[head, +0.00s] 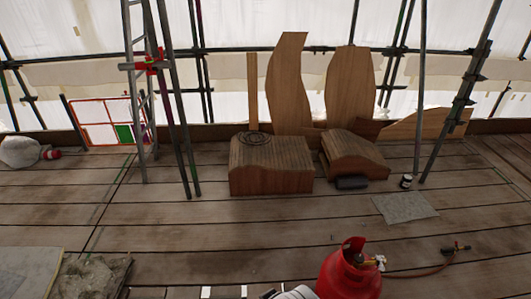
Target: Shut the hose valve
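A red gas cylinder (340,279) stands at the bottom edge, right of centre, its base cut off by the frame. A brass and pale valve fitting (370,262) sits at its top right, partly framed by the red collar. The valve is too small to tell whether it is open or shut. A reddish-brown hose (420,274) runs from the fitting to the right, ending at a torch-like brass and black piece (455,249) on the planks. A white and dark part, perhaps of my arm, shows at the bottom edge left of the cylinder. No gripper fingers can be made out.
Carved wooden blocks (270,165) and tall shaped boards (350,88) stand at the back. A grey sheet (405,207) and a small can (406,181) lie right of them. Scaffold poles and a ladder (136,90) rise at left. The middle planks are clear.

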